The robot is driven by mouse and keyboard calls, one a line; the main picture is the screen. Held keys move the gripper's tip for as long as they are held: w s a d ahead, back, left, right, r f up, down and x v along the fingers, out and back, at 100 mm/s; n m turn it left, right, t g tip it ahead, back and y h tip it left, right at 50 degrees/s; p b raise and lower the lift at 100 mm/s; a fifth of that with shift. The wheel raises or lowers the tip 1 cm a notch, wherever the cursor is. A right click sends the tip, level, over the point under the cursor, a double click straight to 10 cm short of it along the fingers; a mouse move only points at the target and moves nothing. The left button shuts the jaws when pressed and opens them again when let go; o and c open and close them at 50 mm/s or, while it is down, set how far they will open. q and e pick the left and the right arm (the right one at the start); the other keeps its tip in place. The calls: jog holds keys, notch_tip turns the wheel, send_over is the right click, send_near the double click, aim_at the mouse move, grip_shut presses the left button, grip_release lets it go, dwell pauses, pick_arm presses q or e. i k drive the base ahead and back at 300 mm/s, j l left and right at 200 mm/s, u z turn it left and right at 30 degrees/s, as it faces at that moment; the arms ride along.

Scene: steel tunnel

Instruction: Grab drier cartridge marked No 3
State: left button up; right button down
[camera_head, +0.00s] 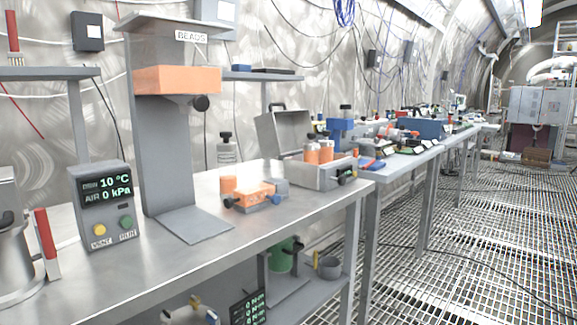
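No number is readable on any cartridge. Two orange cylinders with dark caps, which look like cartridges, stand side by side: a left one (312,155) and a right one (326,151). They are in an open grey case (318,177) near the right end of the near table. A short orange cylinder (228,184) stands left of the case, beside a low orange and grey block with knobs (255,194). A grey bottle with a dark cap (227,151) stands behind them. Neither of my grippers is in view.
The steel table (180,262) has clear room at its front edge. A tall stand marked BEADS (160,130) and a display box (104,207) reading 10 °C and AIR 0 kPa stand at left. A lower shelf holds a green container (281,257). Grated floor (450,260) is open at right.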

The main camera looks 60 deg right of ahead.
aim_at(311, 150)
jog(key=z, duration=2.1)
jog(key=i+l+u, duration=0.35)
jog(key=l, duration=0.2)
jog(key=i+l+u, duration=0.2)
jog(key=l+u, duration=0.15)
jog(key=l, duration=0.25)
